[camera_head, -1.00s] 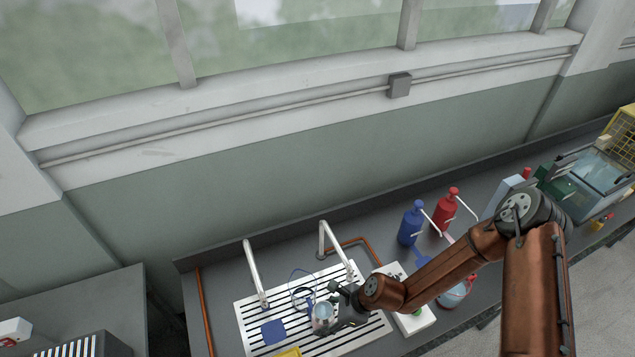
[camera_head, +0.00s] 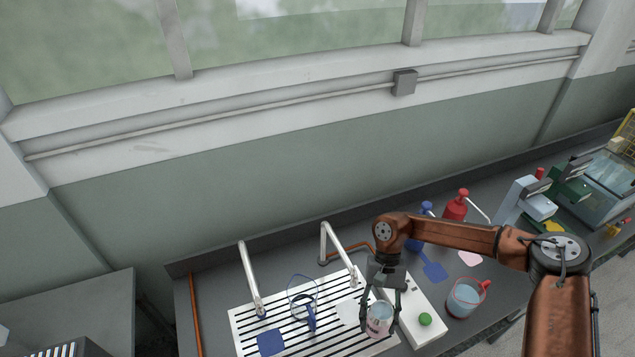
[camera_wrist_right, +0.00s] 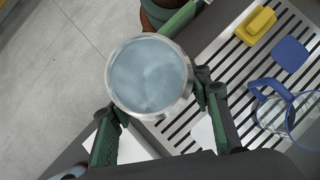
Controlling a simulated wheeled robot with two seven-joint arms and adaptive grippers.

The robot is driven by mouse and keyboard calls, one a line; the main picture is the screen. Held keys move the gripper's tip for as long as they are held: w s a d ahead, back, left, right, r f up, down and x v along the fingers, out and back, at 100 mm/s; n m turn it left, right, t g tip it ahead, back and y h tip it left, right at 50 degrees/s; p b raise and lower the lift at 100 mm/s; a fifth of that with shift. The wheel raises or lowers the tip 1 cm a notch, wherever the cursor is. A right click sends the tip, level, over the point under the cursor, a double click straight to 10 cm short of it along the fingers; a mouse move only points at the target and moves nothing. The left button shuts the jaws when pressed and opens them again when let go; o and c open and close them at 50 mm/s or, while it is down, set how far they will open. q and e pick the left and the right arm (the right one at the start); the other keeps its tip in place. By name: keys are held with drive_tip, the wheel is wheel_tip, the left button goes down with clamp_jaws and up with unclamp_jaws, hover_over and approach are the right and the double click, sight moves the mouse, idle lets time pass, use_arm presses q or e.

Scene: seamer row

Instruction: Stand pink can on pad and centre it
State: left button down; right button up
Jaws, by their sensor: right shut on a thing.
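My right gripper (camera_head: 381,300) is shut on the pink can (camera_head: 378,319), with a finger on each side of it. The can has a pinkish side and looks roughly upright at the right end of the slotted drain board (camera_head: 238,318). In the right wrist view the can (camera_wrist_right: 150,76) shows its round metal rim and pale blue-grey top between the green fingers (camera_wrist_right: 155,118). I cannot tell whether its base touches anything. A plain white square (camera_head: 347,312), perhaps the pad, lies on the board just left of the can. My left gripper is not in view.
A blue-handled clear jug (camera_head: 303,302) and a blue square (camera_head: 270,342) are on the board. Two taps (camera_head: 253,280) rise behind. A white box with a green button (camera_head: 425,319) stands close right of the can, then a red-handled jug (camera_head: 464,298).

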drive_tip(key=shift+n+h, duration=0.5)
drive_tip(key=shift+n, duration=0.4)
drive_tip(key=d, duration=0.1)
drive_tip(key=w+d+r, duration=0.1)
drive_tip(key=d, duration=0.3)
drive_tip(key=shift+w+r+b, duration=0.15)
drive_tip(key=shift+r+b, duration=0.05)
drive_tip(key=shift+b, duration=0.2)
